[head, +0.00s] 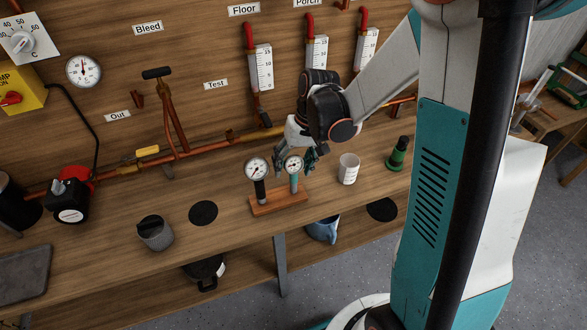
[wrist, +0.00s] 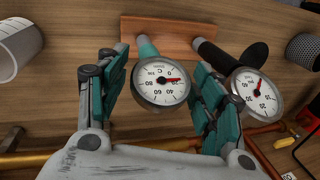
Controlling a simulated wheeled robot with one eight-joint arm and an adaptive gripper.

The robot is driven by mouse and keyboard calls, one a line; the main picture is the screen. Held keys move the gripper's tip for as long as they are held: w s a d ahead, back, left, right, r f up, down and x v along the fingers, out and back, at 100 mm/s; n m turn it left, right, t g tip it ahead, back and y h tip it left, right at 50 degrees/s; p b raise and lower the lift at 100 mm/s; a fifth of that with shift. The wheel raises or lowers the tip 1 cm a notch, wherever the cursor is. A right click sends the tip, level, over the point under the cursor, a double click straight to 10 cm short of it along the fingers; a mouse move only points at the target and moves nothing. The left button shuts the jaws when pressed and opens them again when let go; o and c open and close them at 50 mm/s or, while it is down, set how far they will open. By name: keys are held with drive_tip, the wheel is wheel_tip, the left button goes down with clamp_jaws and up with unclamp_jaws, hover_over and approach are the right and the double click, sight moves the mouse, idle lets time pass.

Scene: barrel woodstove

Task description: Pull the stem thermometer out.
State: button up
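A teal-stemmed dial thermometer (head: 293,170) stands in a wooden block (head: 265,209) on the bench. In the wrist view its white face (wrist: 161,84) is marked C, with a red needle. A second dial gauge with a black stem (head: 258,178) stands to its left in the same block, and shows on the right of the wrist view (wrist: 256,94). My gripper (head: 295,157) is open, with one finger on each side of the teal-stemmed thermometer's dial. Small gaps seem to show between the fingers and dial; whether either finger touches the stem is hidden.
Copper pipes (head: 205,147) run behind along the wall.

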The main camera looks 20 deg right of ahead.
drive_tip(key=c, duration=0.9)
drive_tip(key=shift+r+p, duration=0.75)
drive_tip(key=shift+r, duration=0.35)
idle(0.3)
drive_tip(key=shift+r+p, duration=1.65)
drive_tip(key=shift+r, duration=0.75)
drive_tip(key=shift+r, duration=0.1)
drive_tip(key=shift+r+p, duration=1.05)
drive_tip(key=shift+r, duration=0.35)
